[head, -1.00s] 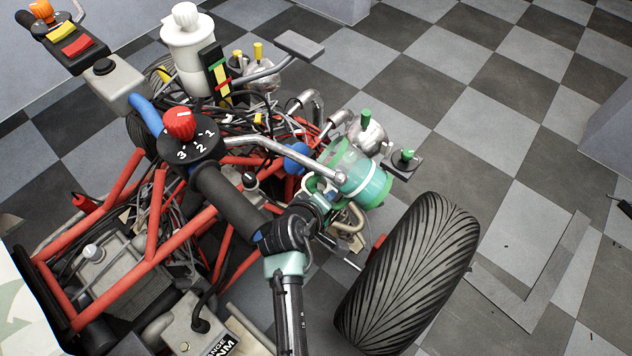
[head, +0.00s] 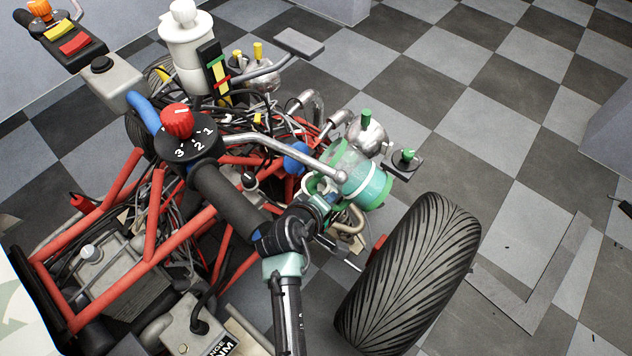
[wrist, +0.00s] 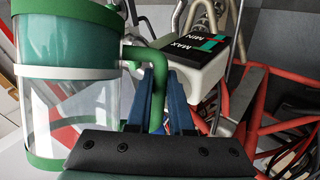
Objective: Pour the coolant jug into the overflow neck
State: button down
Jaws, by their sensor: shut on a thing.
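The coolant jug (head: 358,181) is a clear cylinder with green ends, a white band and teal liquid. It lies tilted in the air left of the front tyre, with the liquid towards its right end. In the wrist view the jug (wrist: 70,75) fills the left side. My gripper (wrist: 165,100) is shut on its green handle (wrist: 157,72); the gripper (head: 320,206) is partly hidden in the head view. A white tank (head: 190,45) with a white cap stands at the back left, apart from the jug. The wrist view shows a white tank with a MIN/MAX label (wrist: 200,50). I cannot make out an open neck.
A black tyre (head: 408,275) stands right of my arm. Red frame tubes (head: 150,215), cables and a silver pipe (head: 275,150) crowd the left and middle. A numbered dial with a red knob (head: 177,121) sits above them. The checkered floor at right is mostly clear.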

jog(key=shift+d+f+b, duration=0.1)
jog(key=shift+f+b, duration=0.2)
jog(key=shift+b, duration=0.05)
dwell(0.5)
jog(key=r+p, duration=0.4)
jog(key=shift+a+y, duration=0.25)
jog(key=shift+y, duration=0.05)
jog(key=y, duration=0.1)
jog(key=a+m, duration=0.1)
jog(key=t+y, duration=0.1)
jog(key=shift+w+a+f+m+y, duration=0.25)
jog(key=shift+w+a+m+y, duration=0.05)
jog(key=shift+f, duration=0.1)
